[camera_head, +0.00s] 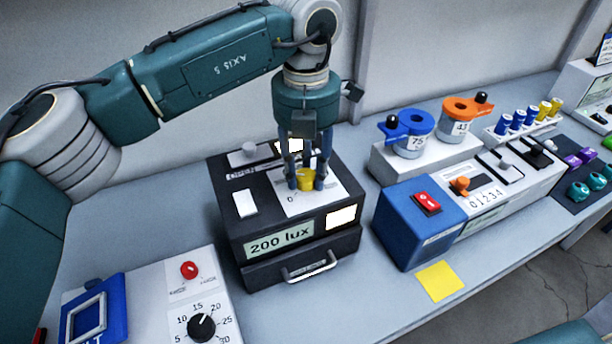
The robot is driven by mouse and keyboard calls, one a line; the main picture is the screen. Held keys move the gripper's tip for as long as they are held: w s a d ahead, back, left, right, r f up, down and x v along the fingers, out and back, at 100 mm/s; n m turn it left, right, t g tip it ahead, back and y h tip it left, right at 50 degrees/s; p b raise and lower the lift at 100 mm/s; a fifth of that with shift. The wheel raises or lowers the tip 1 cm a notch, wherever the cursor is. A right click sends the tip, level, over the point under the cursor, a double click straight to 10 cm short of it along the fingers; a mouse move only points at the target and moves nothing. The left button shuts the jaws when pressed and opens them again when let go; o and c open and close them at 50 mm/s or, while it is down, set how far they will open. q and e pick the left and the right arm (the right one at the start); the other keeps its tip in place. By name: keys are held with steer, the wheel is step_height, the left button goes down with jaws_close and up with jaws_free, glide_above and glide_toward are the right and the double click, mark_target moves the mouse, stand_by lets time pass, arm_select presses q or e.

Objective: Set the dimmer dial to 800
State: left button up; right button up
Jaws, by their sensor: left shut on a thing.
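The dimmer dial (306,183) is a yellow knob on the sloped white plate on top of a black box (236,215). A 0 shows on the plate at the dial's lower left; the other marks are hidden by my fingers. The box's front display (279,243) reads 200 lux. My left gripper (306,180) points straight down from above and is shut on the yellow dial, its blue fingers on either side of it.
A blue box with a red switch (427,202) stands right of the black box, beside a grey slider unit. A white panel with a black dial (202,327) lies at the lower left. A yellow note (440,281) lies on the table. The front middle of the table is clear.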

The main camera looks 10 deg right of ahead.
arm_select(q)
steer(key=m, duration=0.3)
steer(key=shift+r+m+b, duration=0.1)
steer(key=shift+m+b, duration=0.3)
steer(key=m, duration=0.4)
steer(key=shift+m, duration=0.3)
steer(key=m, duration=0.4)
steer(key=shift+w+r, duration=0.1)
steer(key=m, duration=0.5)
steer(key=shift+m, duration=0.4)
steer(key=m, duration=0.4)
steer(key=shift+m+p, duration=0.3)
steer(key=m, duration=0.4)
steer(key=shift+m, duration=0.3)
steer(key=m, duration=0.4)
steer(key=shift+p, duration=0.4)
steer(key=m, duration=0.5)
steer(key=shift+m, duration=0.3)
